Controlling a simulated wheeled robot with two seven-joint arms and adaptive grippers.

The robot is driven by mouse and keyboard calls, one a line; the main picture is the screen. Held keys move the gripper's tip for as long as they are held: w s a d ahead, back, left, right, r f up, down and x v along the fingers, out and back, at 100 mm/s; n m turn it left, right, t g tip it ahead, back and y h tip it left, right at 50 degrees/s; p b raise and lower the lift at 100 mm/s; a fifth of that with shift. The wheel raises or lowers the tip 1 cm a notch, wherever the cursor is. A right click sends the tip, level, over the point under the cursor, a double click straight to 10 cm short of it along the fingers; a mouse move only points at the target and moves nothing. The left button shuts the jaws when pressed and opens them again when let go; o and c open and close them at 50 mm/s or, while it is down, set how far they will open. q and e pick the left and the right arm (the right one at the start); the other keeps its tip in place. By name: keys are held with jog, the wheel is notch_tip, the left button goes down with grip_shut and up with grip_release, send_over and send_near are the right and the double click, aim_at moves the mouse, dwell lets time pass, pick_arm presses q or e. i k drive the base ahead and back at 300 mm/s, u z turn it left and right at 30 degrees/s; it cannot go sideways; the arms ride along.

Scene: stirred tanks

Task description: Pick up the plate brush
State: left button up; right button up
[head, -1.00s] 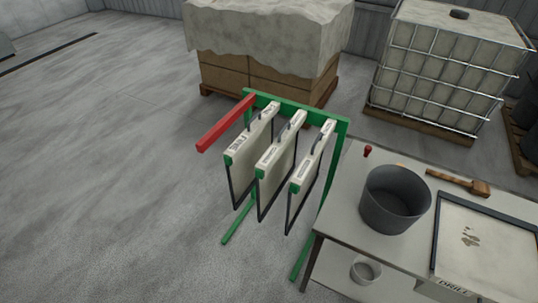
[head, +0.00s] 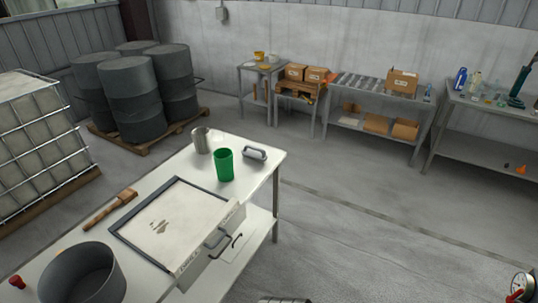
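A wooden-handled tool with a block-shaped head (head: 110,208), which looks like the plate brush, lies on the left part of the pale table (head: 150,188) in the head view. Its handle points toward the lower left and its head toward the upper right. Any bristles are too small to make out. It lies beside a dark-framed pale plate or tray (head: 172,222) with brown stains, behind a dark grey bucket (head: 84,275).
A green cup (head: 224,165), a metal cup (head: 201,141) and a grey handled block (head: 255,152) stand at the table's far end. A red-topped item (head: 16,282) is left of the bucket. Drums (head: 133,98) stand behind.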

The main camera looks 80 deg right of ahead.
aim_at(251, 152)
jog(key=z, duration=2.55)
